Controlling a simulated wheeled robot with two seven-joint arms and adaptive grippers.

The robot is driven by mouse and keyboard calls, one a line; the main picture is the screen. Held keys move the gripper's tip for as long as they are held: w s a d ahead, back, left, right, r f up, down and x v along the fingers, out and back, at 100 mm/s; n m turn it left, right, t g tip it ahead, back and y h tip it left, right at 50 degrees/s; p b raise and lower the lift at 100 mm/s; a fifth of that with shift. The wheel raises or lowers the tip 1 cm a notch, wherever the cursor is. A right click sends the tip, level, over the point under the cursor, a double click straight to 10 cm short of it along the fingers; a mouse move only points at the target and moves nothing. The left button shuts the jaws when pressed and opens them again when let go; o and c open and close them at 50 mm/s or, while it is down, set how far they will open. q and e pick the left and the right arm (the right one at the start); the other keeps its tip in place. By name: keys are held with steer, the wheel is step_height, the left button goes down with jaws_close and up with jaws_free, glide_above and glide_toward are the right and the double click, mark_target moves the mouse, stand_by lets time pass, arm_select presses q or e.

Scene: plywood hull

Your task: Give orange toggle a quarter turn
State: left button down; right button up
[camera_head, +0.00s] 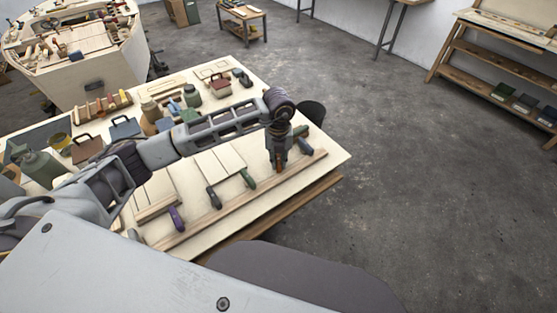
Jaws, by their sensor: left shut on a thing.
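My left gripper (279,163) reaches over the workbench and points down at the long wooden strip along its near edge. It is shut on the orange toggle (281,164). Only a small orange patch of the toggle shows between the fingers; the rest is hidden, so its angle cannot be told. My right gripper is not in view.
A purple handle (176,218), a dark handle (213,198), a green handle (247,178) and a blue-green handle (304,146) stand along the wooden strip (235,203). Pale boards (222,162) lie behind. Bottles and boxes crowd the bench's far side.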

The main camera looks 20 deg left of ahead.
mark_target(278, 159)
arm_select(q)
steer(key=n, duration=0.5)
steer(key=shift+b, duration=0.3)
steer(key=shift+w+n, duration=0.1)
steer(key=shift+n, duration=0.2)
steer(key=shift+r, duration=0.1)
steer(key=c, duration=1.4)
jaws_free()
steer(key=shift+r, duration=5.95)
steer(key=shift+f, duration=0.1)
